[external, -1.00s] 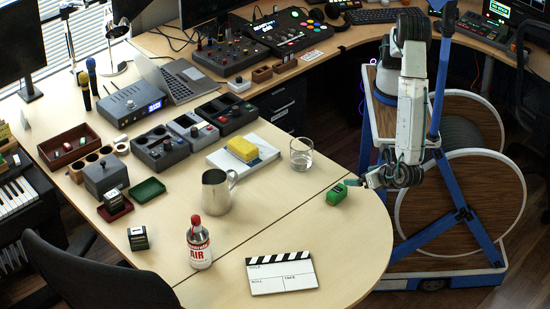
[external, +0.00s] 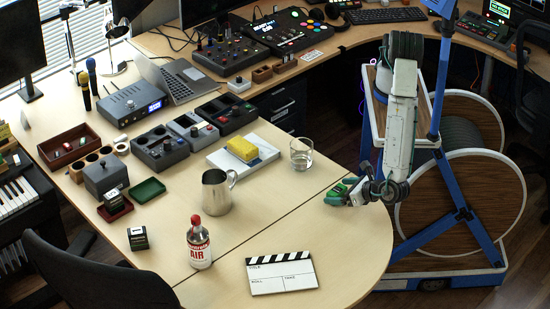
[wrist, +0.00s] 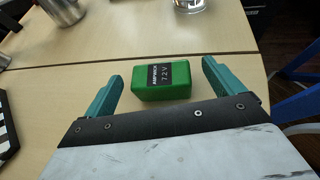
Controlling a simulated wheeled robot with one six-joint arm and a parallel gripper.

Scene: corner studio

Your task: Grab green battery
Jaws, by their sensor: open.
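The green battery (wrist: 161,81) lies on the table, with a dark label reading 7.2 V on its top. In the wrist view it sits between the two teal fingers of my gripper (wrist: 160,80), with a gap on each side. The fingers are apart and hold nothing. In the external view my gripper (external: 340,192) is low over the table's right part, and the battery (external: 349,181) is partly hidden behind it.
A glass (external: 301,153) and a metal pitcher (external: 216,191) stand beyond the battery. A clapperboard (external: 281,273) and a red-capped air can (external: 199,243) are nearer the front. The table (external: 335,236) is bare in front of the gripper.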

